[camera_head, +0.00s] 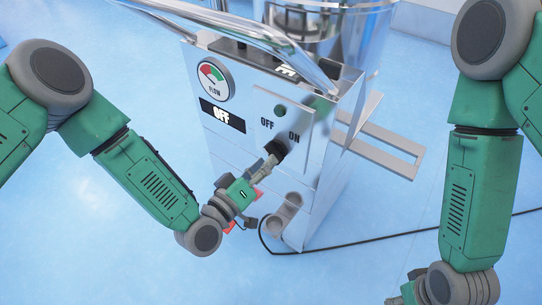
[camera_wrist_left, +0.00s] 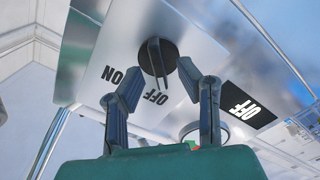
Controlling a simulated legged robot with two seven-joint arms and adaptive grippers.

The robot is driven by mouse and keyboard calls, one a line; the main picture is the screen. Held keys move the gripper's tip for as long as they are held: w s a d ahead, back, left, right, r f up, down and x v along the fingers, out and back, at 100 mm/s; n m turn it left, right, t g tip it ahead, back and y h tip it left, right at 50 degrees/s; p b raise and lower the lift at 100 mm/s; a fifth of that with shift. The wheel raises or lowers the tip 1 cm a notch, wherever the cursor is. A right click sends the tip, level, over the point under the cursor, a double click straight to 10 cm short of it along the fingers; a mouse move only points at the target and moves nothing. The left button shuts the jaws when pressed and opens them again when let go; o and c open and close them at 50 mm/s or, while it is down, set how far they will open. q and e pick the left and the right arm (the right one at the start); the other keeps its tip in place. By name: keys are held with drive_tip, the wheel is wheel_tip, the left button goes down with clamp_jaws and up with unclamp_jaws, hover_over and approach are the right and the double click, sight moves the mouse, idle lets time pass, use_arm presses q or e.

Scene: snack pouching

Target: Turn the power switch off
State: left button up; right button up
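The power switch is a round black knob (camera_head: 279,147) on the machine's metal front panel, below the printed OFF and ON labels. In the left wrist view the knob (camera_wrist_left: 155,52) has a raised ridge whose end points toward the OFF label (camera_wrist_left: 155,97). A black display (camera_head: 222,115) on the machine reads OFF. My left gripper (camera_head: 270,160) is at the knob. In the left wrist view its fingers (camera_wrist_left: 159,70) are apart, one on each side of the ridge; I cannot tell whether they touch the knob. My right gripper (camera_head: 405,294) is cut off at the bottom edge.
A flow gauge (camera_head: 213,79) sits above the display, and a dark green round light (camera_head: 280,110) sits above the labels. A metal bracket (camera_head: 380,142) sticks out at the machine's right. A black cable (camera_head: 380,239) runs across the blue floor.

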use_arm(q)
drive_tip(key=v, duration=0.9)
